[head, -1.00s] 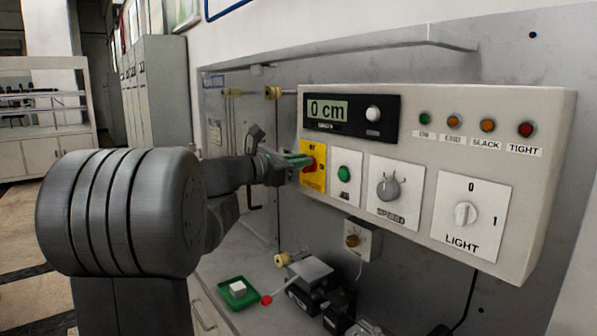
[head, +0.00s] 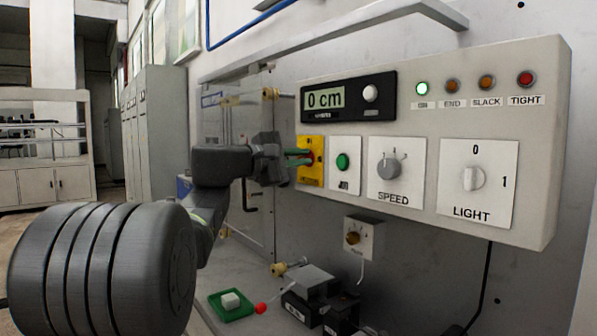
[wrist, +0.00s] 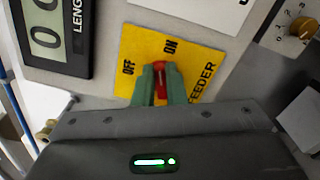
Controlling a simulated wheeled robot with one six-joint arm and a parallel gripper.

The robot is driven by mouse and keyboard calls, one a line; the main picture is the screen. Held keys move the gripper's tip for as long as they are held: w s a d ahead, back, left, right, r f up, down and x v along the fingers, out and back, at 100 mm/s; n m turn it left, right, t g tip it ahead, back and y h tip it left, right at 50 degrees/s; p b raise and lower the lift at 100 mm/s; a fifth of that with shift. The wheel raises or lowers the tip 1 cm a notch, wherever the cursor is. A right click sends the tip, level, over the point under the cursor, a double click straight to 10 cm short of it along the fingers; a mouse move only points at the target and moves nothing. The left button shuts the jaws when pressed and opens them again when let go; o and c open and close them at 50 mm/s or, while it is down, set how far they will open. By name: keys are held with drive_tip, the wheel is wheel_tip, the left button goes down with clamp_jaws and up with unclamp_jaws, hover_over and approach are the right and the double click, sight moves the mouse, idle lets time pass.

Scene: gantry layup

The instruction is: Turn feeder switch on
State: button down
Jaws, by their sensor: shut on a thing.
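The feeder switch is a red knob (wrist: 160,78) on a yellow plate (wrist: 207,66) marked OFF, ON and FEEDER. In the head view the yellow plate (head: 311,173) sits at the left end of the grey control panel (head: 440,232). My gripper (wrist: 159,84) is shut on the red knob, with a green finger on each side. It also shows in the head view (head: 298,158), where the fingers partly hide the knob. The knob's exact angle is hard to tell. The ON lamp (head: 422,89) glows green.
Right of the plate are a green button (head: 343,161), the SPEED dial (head: 390,167) and the LIGHT switch (head: 474,178). The display (head: 325,100) reads 0 cm. Below stand a green tray (head: 249,310) with a white block and a red-ended lever (head: 261,308).

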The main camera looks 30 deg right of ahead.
drive_tip(key=shift+f+m+b, duration=0.2)
drive_tip(key=shift+m+b, duration=0.7)
drive_tip(key=shift+m, duration=0.15)
drive_tip(key=shift+f+m+b, duration=0.2)
drive_tip(key=shift+m+b, duration=0.65)
drive_tip(key=shift+m, duration=0.2)
drive_tip(key=c, duration=1.5)
unclamp_jaws()
drive_tip(key=shift+r, duration=0.1)
drive_tip(key=a, duration=0.4)
drive_tip(key=s+a, duration=0.1)
drive_tip(key=a, duration=0.8)
drive_tip(key=shift+s+a, duration=0.15)
drive_tip(key=shift+a, duration=0.25)
drive_tip(key=shift+d, duration=0.1)
drive_tip(key=d, duration=0.4)
drive_tip(key=w+d, duration=0.1)
drive_tip(key=d, duration=0.8)
drive_tip(key=shift+w+d, duration=0.15)
drive_tip(key=shift+d, duration=0.2)
